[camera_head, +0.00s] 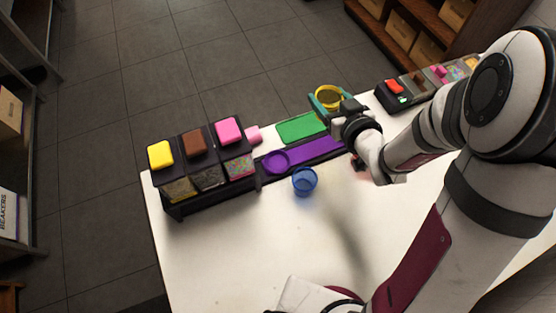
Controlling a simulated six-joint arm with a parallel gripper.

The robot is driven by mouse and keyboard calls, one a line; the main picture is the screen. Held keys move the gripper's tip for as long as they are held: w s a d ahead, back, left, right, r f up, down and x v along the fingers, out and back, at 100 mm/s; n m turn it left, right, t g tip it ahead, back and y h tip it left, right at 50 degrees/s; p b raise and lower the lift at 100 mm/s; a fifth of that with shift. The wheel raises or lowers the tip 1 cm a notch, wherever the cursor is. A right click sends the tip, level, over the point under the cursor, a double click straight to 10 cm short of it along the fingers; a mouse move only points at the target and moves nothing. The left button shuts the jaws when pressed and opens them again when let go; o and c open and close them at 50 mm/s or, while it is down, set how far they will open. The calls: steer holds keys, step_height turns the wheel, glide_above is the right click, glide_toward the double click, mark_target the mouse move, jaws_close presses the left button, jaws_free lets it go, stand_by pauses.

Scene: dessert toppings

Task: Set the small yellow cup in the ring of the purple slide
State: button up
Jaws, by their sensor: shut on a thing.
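The small yellow cup (318,100) is held between the teal fingers of my gripper (325,101), which is shut on it. They are above the far edge of the white table, behind the green strip. The purple slide (315,152) is a long strip running across the table, with a round purple ring (276,162) at its left end. The ring looks empty. The cup and my gripper are up and to the right of the ring, apart from it. My wrist hides the right end of the slide.
A blue cup (305,181) stands just in front of the purple ring. A black topping dispenser (212,181) with yellow, brown and pink lids stands left. A green strip (301,128) lies behind the slide. Another dispenser (393,101) stands at right. The white table's (235,250) front is clear.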

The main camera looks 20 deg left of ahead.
steer(key=s+d+f+n+g+y, duration=0.2)
steer(key=s+d+n+g+y, duration=0.15)
steer(key=s+n+g, duration=0.35)
steer(key=shift+m+t+y, duration=0.35)
steer(key=shift+m+t, duration=0.25)
steer(key=shift+t, duration=0.2)
steer(key=s+a+f, duration=0.1)
steer(key=a+f, duration=0.6)
steer(key=s+a+f, duration=0.1)
steer(key=a+f, duration=0.2)
steer(key=a, duration=0.1)
steer(key=shift+s+a+f, duration=0.2)
steer(key=shift+s+a, duration=0.05)
steer(key=shift+s, duration=0.1)
steer(key=o, duration=1.3)
steer(key=shift+r, duration=0.1)
steer(key=v, duration=0.7)
steer(key=shift+d+r, duration=0.1)
steer(key=shift+d, duration=0.1)
